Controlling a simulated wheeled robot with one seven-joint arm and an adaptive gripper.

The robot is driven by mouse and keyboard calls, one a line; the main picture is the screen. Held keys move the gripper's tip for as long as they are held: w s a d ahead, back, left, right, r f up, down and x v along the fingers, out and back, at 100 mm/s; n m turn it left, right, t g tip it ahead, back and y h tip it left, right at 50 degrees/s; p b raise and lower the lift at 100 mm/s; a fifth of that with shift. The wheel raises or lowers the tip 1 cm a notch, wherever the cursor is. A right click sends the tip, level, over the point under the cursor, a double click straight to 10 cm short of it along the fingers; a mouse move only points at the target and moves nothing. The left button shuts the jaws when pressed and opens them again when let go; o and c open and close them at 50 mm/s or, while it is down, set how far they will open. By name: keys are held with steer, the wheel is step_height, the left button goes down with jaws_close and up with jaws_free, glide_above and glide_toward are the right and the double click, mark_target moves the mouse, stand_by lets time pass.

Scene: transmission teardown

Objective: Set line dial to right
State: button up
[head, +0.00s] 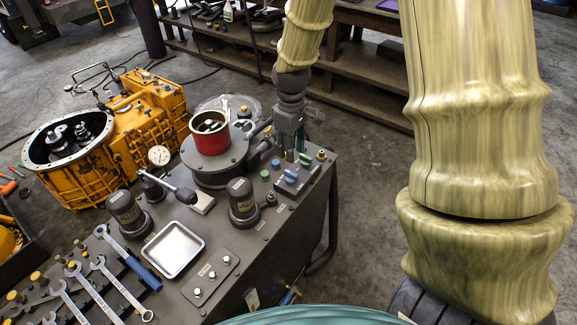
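My gripper (289,146) points down at the back right of the grey workbench, just above a small dark control panel (292,183). Its fingers are small and seen from behind my arm, so I cannot tell whether they are open or touching a knob. On and around the panel are a pale blue knob (290,168), a green knob (304,158), another bluish knob (276,163) and a green button (265,174). The labels are too small to read, so I cannot tell which is the line dial or which way it points.
A red can (210,132) stands on a round grey housing just left of my gripper. A yellow transmission (140,120) stands behind.

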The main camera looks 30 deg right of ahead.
mark_target(289, 171)
steer(key=shift+w+a+f+p, duration=0.1)
steer(key=shift+f+p, duration=0.45)
steer(key=shift+f, duration=1.75)
steer(key=shift+w+a+f+p, duration=0.1)
steer(key=shift+f+p, duration=0.45)
steer(key=shift+f, duration=1.7)
jaws_close()
